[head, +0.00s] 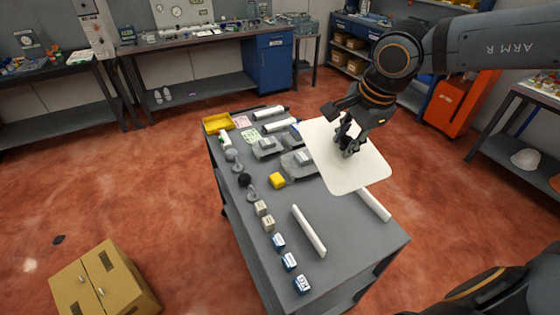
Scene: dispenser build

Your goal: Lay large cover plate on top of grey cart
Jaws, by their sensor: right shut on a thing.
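The large cover plate (352,178) is a flat white square with rounded corners. My right gripper (349,146) is shut on it near its middle. The plate shows over the right side of the grey cart (352,258), hiding part of the cart's top and edge. The gap between plate and cart top is hard to judge. My left gripper is not in view.
The cart's near right corner is clear. A cardboard box (103,283) stands on the floor.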

